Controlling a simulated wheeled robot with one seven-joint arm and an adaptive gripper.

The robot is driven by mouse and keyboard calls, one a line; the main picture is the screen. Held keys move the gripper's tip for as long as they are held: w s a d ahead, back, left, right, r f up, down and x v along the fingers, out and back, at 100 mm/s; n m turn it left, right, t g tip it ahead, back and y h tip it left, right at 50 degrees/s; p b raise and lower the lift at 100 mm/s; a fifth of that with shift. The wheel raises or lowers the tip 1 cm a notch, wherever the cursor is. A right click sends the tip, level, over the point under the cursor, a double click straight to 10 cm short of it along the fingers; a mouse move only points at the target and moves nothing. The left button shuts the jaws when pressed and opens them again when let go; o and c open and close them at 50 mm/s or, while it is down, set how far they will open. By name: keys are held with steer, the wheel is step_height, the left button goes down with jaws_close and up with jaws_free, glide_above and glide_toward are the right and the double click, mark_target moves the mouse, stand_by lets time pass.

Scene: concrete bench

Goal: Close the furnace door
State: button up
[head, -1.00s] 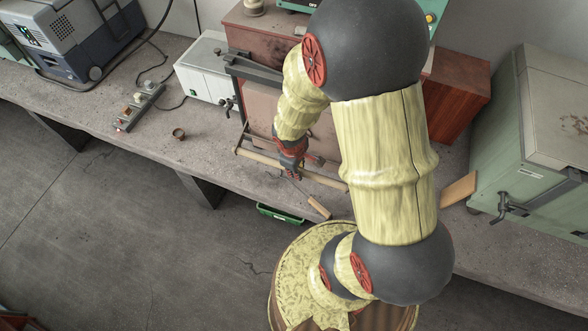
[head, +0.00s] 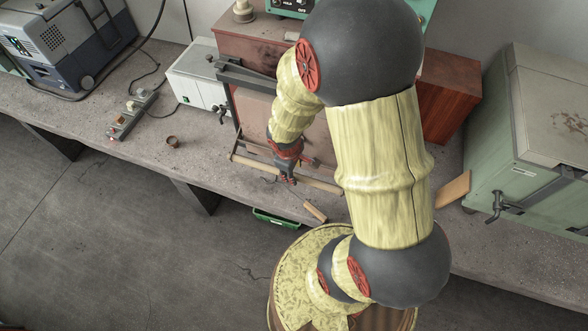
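The furnace (head: 237,48) is a reddish-brown box at the back of the bench, partly hidden behind my arm. On its near side is a pinkish door panel (head: 252,108) with dark metal fittings and a long pale handle bar (head: 245,163) along its near edge. The bar stands out from the furnace, close to the bench's front edge. My gripper (head: 288,180) points down at the middle of the bar, touching it or very close. The fingertips are too small to tell whether they are apart or closed on the bar. My arm covers the door's right part.
A wooden-handled tool (head: 315,211) lies at the bench's front edge, near my gripper. A small cup (head: 172,142), a power strip (head: 130,115) and a white box (head: 196,75) stand left. A green cabinet (head: 490,140) and a wooden block (head: 453,190) are right.

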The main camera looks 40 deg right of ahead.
step_height(320, 180, up, 12)
steer(key=a, duration=0.2)
steer(key=shift+s+f, duration=0.15)
steer(key=shift+s, duration=0.3)
steer(key=s+a+r+m+t+y+b, duration=0.2)
steer(key=s+a+r+m+t+b, duration=0.2)
steer(key=a+r+b, duration=0.5)
steer(key=s+a+r+m, duration=0.1)
steer(key=s+a+r, duration=0.1)
steer(key=shift+s+a+t+b, duration=0.15)
steer(key=shift+a+t+b, duration=0.2)
steer(key=shift+t, duration=0.05)
